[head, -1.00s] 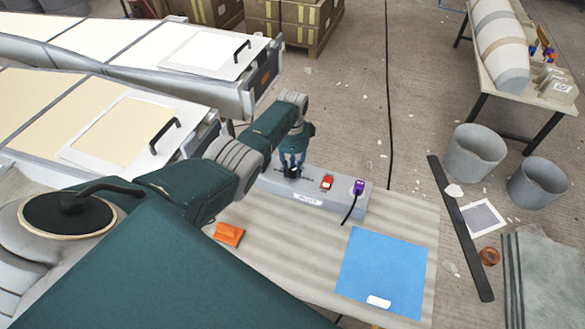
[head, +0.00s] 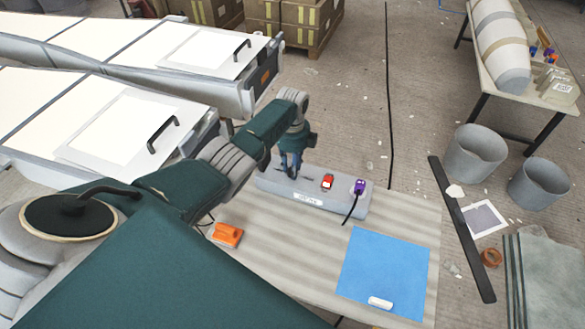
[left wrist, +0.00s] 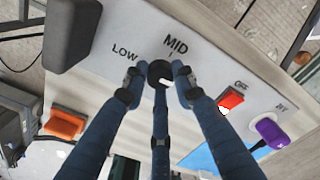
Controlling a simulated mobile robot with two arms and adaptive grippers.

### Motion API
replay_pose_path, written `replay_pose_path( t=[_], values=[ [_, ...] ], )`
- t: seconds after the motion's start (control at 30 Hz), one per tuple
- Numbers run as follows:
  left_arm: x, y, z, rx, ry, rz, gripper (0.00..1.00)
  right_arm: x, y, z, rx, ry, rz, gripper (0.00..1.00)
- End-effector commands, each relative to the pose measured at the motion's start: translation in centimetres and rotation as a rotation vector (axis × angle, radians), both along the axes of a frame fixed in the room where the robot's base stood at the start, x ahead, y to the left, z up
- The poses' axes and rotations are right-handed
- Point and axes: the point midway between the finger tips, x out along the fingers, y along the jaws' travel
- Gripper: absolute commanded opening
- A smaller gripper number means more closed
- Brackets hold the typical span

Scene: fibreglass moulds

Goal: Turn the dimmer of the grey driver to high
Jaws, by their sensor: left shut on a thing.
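The grey driver (head: 330,198) lies along the back of the table. Its top, also in the left wrist view (left wrist: 215,55), carries the labels LOW and MID; no HIGH label shows. The black dimmer knob (left wrist: 159,72) sits just below the MID mark; its pointer cannot be made out. My left gripper (head: 291,172) reaches down to the driver's left part, with its blue fingers (left wrist: 158,80) shut around the knob. A red switch (head: 327,181) by the word OFF and a purple plug (head: 359,187) sit to the right. My right gripper is not in view.
On the table (head: 275,245) lie an orange object (head: 227,234) and a blue sheet (head: 385,265) with a small white piece. A black cable hangs from the plug. Long moulds with white panels (head: 125,120) stand left. Buckets (head: 475,152) stand on the floor at right.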

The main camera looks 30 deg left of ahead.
Motion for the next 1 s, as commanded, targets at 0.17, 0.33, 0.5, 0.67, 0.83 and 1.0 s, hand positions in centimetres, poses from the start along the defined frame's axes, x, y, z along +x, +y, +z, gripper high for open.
replay_pose_path(
  t=[0.17, 0.33, 0.5, 0.67, 0.83, 1.0],
  values=[
    [0.15, 0.04, 0.07, 0.001, -0.004, -0.072, 0.0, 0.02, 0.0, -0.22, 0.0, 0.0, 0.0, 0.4],
    [0.16, 0.04, 0.1, 0.001, -0.004, -0.107, 0.0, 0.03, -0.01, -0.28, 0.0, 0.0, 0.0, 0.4],
    [0.16, 0.04, 0.12, 0.001, -0.004, -0.118, 0.01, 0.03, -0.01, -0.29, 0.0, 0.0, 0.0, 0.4],
    [0.14, 0.03, 0.12, 0.001, -0.004, -0.118, 0.01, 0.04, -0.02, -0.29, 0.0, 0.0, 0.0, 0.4],
    [0.13, 0.03, 0.11, 0.001, -0.004, -0.117, 0.33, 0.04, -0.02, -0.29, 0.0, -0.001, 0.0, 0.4],
    [0.09, 0.02, 0.07, 0.0, -0.002, -0.117, 0.46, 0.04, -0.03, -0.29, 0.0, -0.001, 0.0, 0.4]
  ],
)
